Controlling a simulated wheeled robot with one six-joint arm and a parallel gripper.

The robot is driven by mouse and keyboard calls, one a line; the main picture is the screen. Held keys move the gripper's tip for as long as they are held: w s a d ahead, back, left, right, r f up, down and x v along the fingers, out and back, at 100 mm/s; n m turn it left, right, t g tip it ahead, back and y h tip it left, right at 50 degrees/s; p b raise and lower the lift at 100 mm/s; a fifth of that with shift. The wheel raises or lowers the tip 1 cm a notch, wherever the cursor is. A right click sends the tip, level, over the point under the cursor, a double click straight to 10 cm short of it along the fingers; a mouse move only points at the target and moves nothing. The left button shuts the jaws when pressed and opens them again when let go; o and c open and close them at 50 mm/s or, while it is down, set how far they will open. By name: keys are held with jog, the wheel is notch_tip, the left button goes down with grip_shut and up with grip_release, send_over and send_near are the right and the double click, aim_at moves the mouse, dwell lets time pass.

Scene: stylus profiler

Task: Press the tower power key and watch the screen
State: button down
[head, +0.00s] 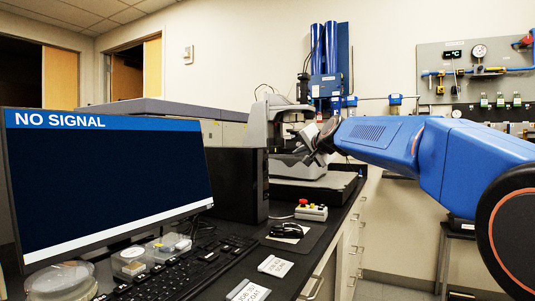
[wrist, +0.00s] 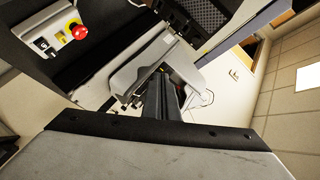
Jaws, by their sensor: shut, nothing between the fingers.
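The screen (head: 108,180) stands at the left in the head view. It is dark blue with "NO SIGNAL" on its top band. The black computer tower (head: 235,185) stands behind and to the right of it. Its power key is too small or hidden to make out. My gripper (head: 304,153) is shut and empty, up in front of the stylus profiler (head: 290,172), to the right of the tower and apart from it. In the wrist view, my dark gripper fingers (wrist: 161,92) are together, with nothing visible between them.
A control box with a red button (head: 311,210) sits on the bench, also in the wrist view (wrist: 63,37). A mouse (head: 287,230), a keyboard (head: 175,270) and clear dishes (head: 62,282) lie nearer. A panel of gauges and valves (head: 475,75) hangs at right.

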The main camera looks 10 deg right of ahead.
jog(key=shift+a, duration=0.1)
jog(key=w+a, duration=0.5)
jog(key=a, duration=0.2)
dwell(0.4)
jog(key=shift+w, duration=0.1)
dwell(1.9)
jog(key=shift+w+a, duration=0.2)
jog(key=shift+a, duration=0.1)
jog(key=shift+w+a, duration=0.2)
jog(key=shift+a, duration=0.1)
dwell(0.8)
jog(key=shift+d, duration=0.1)
jog(key=shift+s+d, duration=0.45)
jog(key=shift+d, duration=0.1)
dwell(0.3)
jog(key=shift+s+d, duration=0.75)
jog(key=shift+d, duration=0.3)
jog(key=shift+s+d, duration=0.75)
jog(key=shift+d, duration=0.25)
